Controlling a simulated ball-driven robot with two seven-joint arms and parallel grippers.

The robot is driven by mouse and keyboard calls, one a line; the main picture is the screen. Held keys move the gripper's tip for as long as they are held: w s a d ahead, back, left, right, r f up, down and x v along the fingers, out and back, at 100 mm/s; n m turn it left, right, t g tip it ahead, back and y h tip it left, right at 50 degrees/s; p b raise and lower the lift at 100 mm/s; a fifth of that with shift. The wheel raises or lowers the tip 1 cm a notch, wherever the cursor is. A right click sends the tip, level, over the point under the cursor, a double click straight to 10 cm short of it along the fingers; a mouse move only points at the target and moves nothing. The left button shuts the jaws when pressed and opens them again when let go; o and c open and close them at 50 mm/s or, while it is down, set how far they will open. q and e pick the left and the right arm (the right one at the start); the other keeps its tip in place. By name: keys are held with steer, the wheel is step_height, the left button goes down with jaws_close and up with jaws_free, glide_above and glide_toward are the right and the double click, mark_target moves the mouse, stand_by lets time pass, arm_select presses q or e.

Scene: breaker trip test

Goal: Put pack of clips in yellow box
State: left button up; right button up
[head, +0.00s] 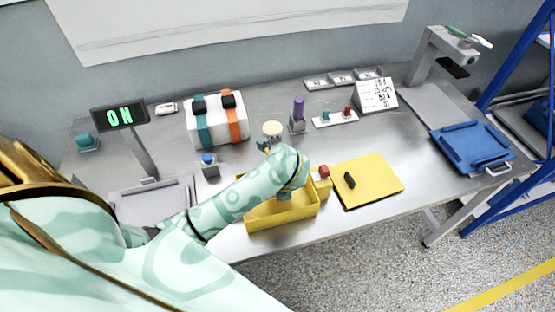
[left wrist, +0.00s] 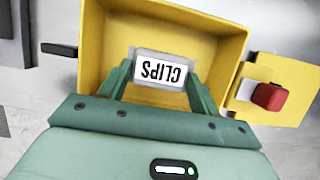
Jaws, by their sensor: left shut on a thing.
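The yellow box (head: 256,219) stands at the front edge of the metal table in the head view, open at the top. It fills the upper middle of the left wrist view (left wrist: 186,23). My left gripper (left wrist: 160,72) is shut on the pack of clips (left wrist: 160,72), a small pale pack with a label reading CLIPS. The gripper points down into the box opening, with the pack between its fingers. I cannot tell whether the pack touches the box floor. In the head view my left arm hides the pack and the fingers. My right gripper is not in view.
A red button on a yellow block (head: 323,173) is right beside the box. A yellow mat (head: 378,178) with a black object lies to the right. A white case with straps (head: 217,122), a blue-topped block (head: 209,164) and a purple-handled item (head: 298,112) stand behind. A blue tray (head: 472,146) is far right.

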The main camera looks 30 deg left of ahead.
arm_select(q)
steer(key=shift+f, duration=0.9)
steer(key=shift+w, duration=0.1)
steer(key=shift+f+b, duration=0.6)
steer(key=shift+f, duration=0.1)
steer(key=o, duration=1)
steer(key=shift+r, duration=0.1)
